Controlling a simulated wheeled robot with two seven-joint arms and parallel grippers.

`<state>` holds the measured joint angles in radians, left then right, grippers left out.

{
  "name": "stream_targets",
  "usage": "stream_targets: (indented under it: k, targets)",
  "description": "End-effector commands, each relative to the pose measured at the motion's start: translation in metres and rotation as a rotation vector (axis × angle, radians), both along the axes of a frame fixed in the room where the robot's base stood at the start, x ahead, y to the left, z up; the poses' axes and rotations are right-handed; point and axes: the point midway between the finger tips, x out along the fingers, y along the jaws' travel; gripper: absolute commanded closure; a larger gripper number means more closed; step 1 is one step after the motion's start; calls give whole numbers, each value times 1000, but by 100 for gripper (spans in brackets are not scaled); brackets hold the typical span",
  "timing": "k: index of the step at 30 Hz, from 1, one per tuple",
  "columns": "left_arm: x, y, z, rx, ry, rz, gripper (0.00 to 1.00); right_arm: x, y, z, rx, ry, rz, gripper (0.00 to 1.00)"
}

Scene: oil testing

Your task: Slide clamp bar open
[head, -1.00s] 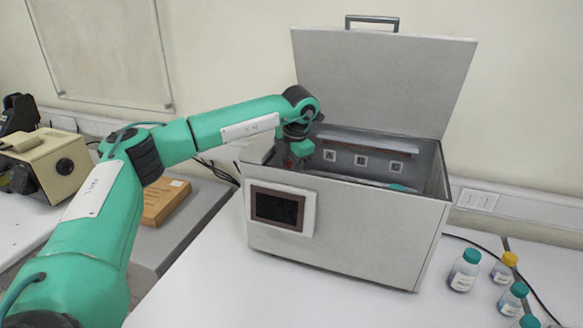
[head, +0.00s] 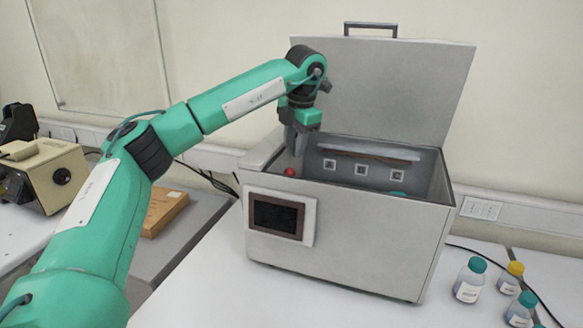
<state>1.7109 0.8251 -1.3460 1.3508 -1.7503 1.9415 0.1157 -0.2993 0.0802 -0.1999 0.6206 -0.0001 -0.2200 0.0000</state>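The white box (head: 345,234) stands on the table with its lid (head: 400,88) raised. Inside, a long brown bar (head: 368,154) runs along the back wall above several square marked labels; I cannot tell whether it is the clamp bar. A small red knob (head: 290,172) shows at the left end of the opening. My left gripper (head: 295,153) points down just above this knob, apart from it and seemingly empty. Its finger gap is too small to judge. The front wall hides the lower inside of the box. My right gripper is out of view.
Several small capped bottles stand right of the box, one teal-capped (head: 470,279) and one yellow-capped (head: 510,277). A black cable lies behind them. A wooden block (head: 163,212) and a beige device (head: 44,174) are at the left. The table before the box is clear.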

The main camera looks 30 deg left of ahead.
Motion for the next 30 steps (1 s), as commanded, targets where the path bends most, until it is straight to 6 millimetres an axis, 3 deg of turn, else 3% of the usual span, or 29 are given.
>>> stream_targets:
  k: [3,9,30]
  targets:
    - [-1,-4,17,-1,-2,1,65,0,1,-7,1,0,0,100]
    - [-3,-6,32,-1,-1,0,65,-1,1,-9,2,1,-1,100]
    - [-3,-6,33,-1,1,1,65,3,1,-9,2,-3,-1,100]
